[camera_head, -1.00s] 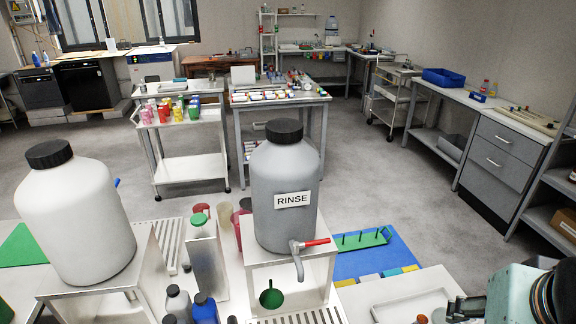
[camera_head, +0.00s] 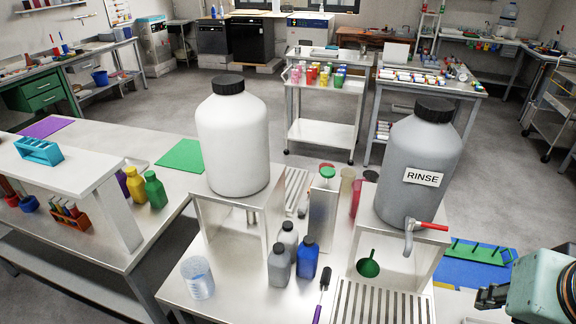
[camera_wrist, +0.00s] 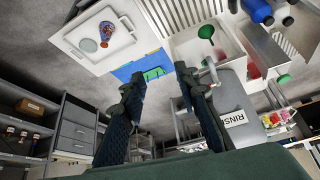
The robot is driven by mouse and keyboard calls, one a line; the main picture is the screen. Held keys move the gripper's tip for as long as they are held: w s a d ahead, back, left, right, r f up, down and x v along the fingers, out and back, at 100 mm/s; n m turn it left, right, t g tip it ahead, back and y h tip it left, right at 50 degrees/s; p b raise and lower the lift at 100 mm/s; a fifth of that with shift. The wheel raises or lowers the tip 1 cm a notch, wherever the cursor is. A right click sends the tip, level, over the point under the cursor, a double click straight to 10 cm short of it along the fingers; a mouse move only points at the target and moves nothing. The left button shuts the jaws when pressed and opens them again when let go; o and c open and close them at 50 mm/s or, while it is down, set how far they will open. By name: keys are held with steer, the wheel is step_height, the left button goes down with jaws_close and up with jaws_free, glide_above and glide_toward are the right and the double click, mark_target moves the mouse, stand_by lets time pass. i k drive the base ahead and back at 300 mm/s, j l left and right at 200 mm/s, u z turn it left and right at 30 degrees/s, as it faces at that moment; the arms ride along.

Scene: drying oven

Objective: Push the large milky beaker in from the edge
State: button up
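The large milky beaker (camera_head: 198,278) stands upright on the steel bench top (camera_head: 240,300), close to its front left edge. It is translucent whitish with blue marks. I cannot tell whether its base overhangs the edge. My gripper (camera_head: 487,298) is at the far right of the head view, well away from the beaker. In the wrist view my gripper (camera_wrist: 160,85) has its two dark fingers spread apart with nothing between them. The beaker does not show in the wrist view.
Two grey bottles (camera_head: 279,265) and a blue bottle (camera_head: 307,259) stand right of the beaker. A white carboy (camera_head: 233,140) and a grey RINSE carboy (camera_head: 415,150) stand on raised stands behind. A slatted drain (camera_head: 380,305) lies between beaker and gripper.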

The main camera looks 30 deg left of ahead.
mark_target(196, 271)
steer(key=u, duration=2.2)
